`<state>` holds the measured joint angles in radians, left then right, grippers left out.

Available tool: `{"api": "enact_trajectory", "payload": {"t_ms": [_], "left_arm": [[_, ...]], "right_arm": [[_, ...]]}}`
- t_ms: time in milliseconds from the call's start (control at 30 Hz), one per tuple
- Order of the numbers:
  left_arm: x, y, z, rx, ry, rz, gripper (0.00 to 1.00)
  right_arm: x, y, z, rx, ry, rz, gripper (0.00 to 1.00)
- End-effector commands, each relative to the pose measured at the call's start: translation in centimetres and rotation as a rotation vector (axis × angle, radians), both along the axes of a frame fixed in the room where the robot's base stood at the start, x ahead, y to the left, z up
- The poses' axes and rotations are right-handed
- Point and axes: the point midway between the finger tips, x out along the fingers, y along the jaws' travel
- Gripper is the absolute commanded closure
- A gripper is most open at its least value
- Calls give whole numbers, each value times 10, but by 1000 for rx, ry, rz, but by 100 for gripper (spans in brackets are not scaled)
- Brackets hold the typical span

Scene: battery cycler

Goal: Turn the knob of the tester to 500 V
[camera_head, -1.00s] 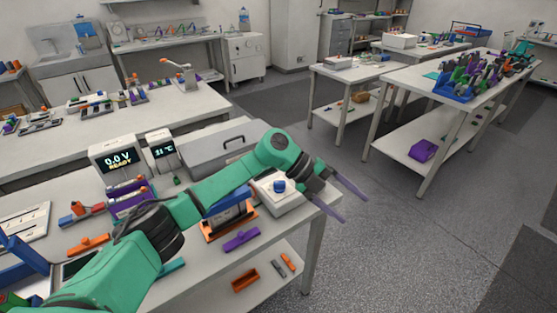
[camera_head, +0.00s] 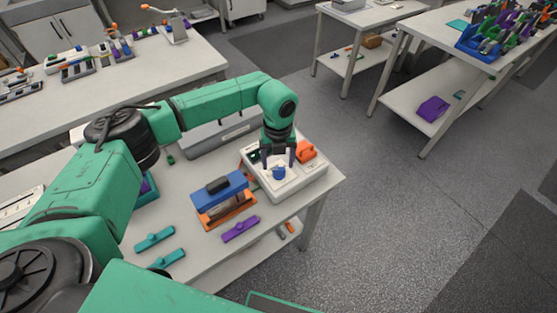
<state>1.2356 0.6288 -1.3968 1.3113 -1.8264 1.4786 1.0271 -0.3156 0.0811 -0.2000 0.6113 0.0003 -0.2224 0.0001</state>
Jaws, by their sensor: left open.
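The tester (camera_head: 305,186) is a white box near the table's right end. Its blue knob (camera_head: 279,172) with a pale top sits on its upper face. An orange part (camera_head: 306,151) is at the tester's back right. My left gripper (camera_head: 278,162) points down over the tester with its dark fingers apart, one on each side of the knob's top. I cannot tell whether the fingers touch the knob. The knob's markings are too small to read. My right gripper is not in view.
A blue and orange device (camera_head: 220,198) stands just left of the tester. A purple clip (camera_head: 240,229) and a teal clip (camera_head: 154,238) lie in front. A grey case (camera_head: 215,135) lies behind. The table's right edge is close to the tester.

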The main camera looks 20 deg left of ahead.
Motion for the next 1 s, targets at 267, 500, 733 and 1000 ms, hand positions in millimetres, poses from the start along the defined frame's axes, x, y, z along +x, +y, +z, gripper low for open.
{"api": "enact_trajectory", "payload": {"t_ms": [267,500,733,1000], "left_arm": [[0,-1,-27,-1,0,-1,22],[0,-1,-27,-2,-1,-1,49],[1,-1,-27,-2,-2,-1,100],[1,-1,-29,-2,-3,-40,100]], "right_arm": [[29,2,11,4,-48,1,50],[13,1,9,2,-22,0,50],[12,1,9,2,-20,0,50],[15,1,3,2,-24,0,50]]}}
